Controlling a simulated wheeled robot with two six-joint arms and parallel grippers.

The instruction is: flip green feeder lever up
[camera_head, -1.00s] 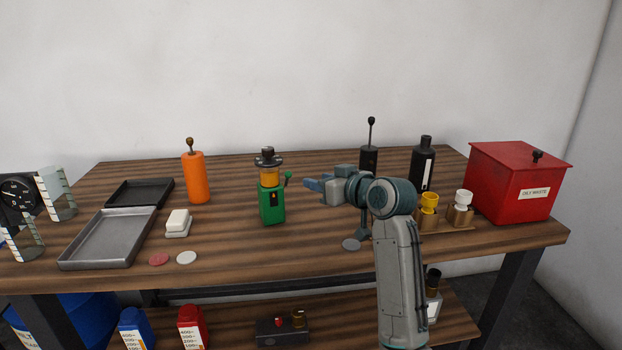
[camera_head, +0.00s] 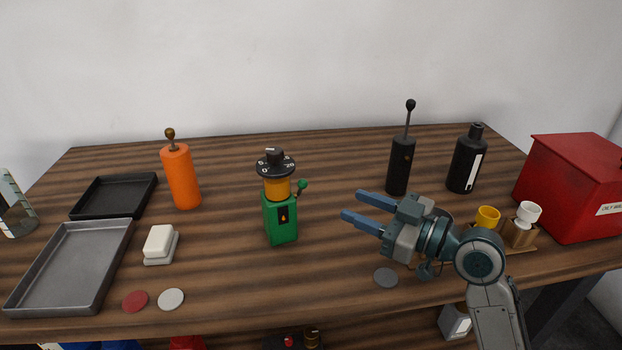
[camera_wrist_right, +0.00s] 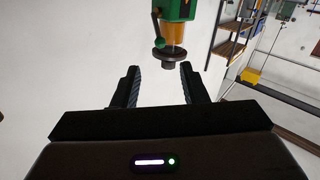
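The green feeder (camera_head: 281,218) stands upright near the middle of the table, with an amber section and a black numbered dial (camera_head: 276,166) on top. Its lever (camera_head: 301,187) sticks out at the right side and ends in a green knob. My right gripper (camera_head: 352,205) is open and empty, to the right of the feeder and apart from it, fingers pointing left. In the right wrist view the feeder (camera_wrist_right: 174,10) appears inverted beyond the open fingers (camera_wrist_right: 160,85), with the lever knob (camera_wrist_right: 159,43) at its left. My left gripper is not in view.
An orange cylinder (camera_head: 181,178) stands left of the feeder. A black pump bottle (camera_head: 401,166), black bottle (camera_head: 467,163) and red bin (camera_head: 575,190) stand at right. A grey disc (camera_head: 386,278) lies below my gripper. A white block (camera_head: 160,243) and metal tray (camera_head: 72,268) are left.

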